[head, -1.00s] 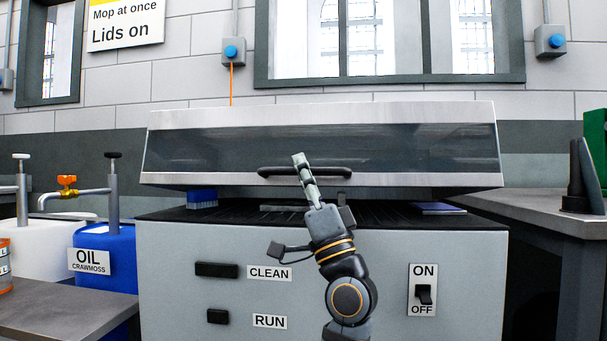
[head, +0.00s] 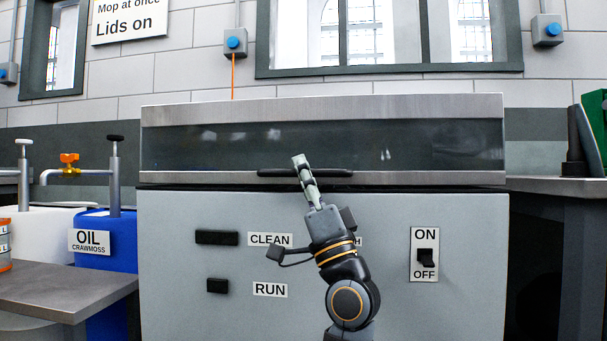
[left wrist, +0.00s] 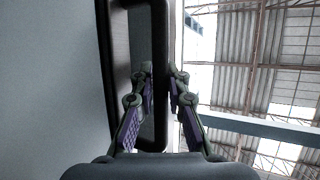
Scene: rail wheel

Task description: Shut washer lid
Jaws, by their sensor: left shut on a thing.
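The washer lid (head: 420,147) has a metal frame and a dark window, and sits low on the grey washer body (head: 180,285), with only a thin dark line between them at the front. The lid's black handle (head: 335,173) runs along its lower edge and also shows in the left wrist view (left wrist: 159,110). My left gripper (head: 299,160) is at the handle's middle. In the left wrist view, its fingers (left wrist: 161,80) are closed around the handle bar, one on each side. My right gripper is in neither view.
The washer front carries CLEAN and RUN buttons (head: 217,286) and an ON/OFF switch (head: 425,258). A blue OIL drum (head: 92,252) with a tap and a grey table (head: 60,290) stand at left. A dark bench (head: 545,186) stands at right.

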